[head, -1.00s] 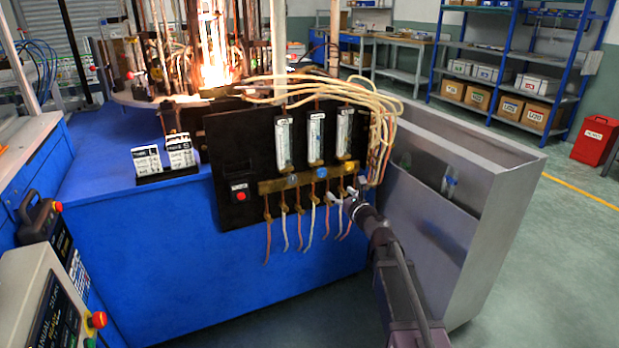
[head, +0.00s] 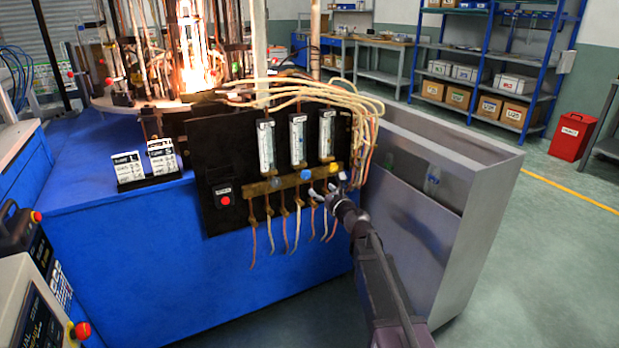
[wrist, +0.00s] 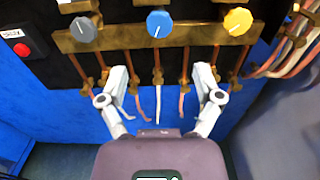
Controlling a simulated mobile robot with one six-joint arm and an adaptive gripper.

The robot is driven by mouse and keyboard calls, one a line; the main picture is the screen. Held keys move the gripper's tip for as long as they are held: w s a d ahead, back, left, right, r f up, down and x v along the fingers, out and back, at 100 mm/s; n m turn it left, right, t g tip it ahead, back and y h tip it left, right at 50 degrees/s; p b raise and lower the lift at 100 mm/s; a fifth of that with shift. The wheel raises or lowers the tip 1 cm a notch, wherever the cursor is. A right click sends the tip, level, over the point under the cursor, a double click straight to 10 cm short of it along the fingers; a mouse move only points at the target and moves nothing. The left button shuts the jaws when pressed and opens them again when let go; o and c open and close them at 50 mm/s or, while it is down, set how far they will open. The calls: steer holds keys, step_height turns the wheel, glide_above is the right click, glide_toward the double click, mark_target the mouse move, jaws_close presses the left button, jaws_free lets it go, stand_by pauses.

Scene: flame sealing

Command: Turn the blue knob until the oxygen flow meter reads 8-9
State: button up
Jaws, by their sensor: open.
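The blue knob (wrist: 160,24) is the middle of three knobs on a brass bar; a white line on its face runs close to vertical, slightly slanted. It also shows in the head view (head: 305,174). Above it is the middle flow meter (head: 298,140), a clear upright tube; its reading is too small to make out. My gripper (wrist: 160,78) is open and empty, its fingers spread below the blue knob and apart from it. In the head view my gripper (head: 328,187) is in front of the bar's right part.
A grey knob (wrist: 83,29) and a yellow knob (wrist: 238,21) flank the blue one. Thin tubes (wrist: 158,100) hang below the bar, between and beside my fingers. A red button (wrist: 22,49) is at left. A grey metal bin (head: 450,225) stands right of the panel; flames (head: 200,70) burn behind.

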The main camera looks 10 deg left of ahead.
mark_target(307, 176)
steer(key=x, duration=1)
steer(key=shift+w+a, duration=0.1)
steer(key=shift+a, duration=0.05)
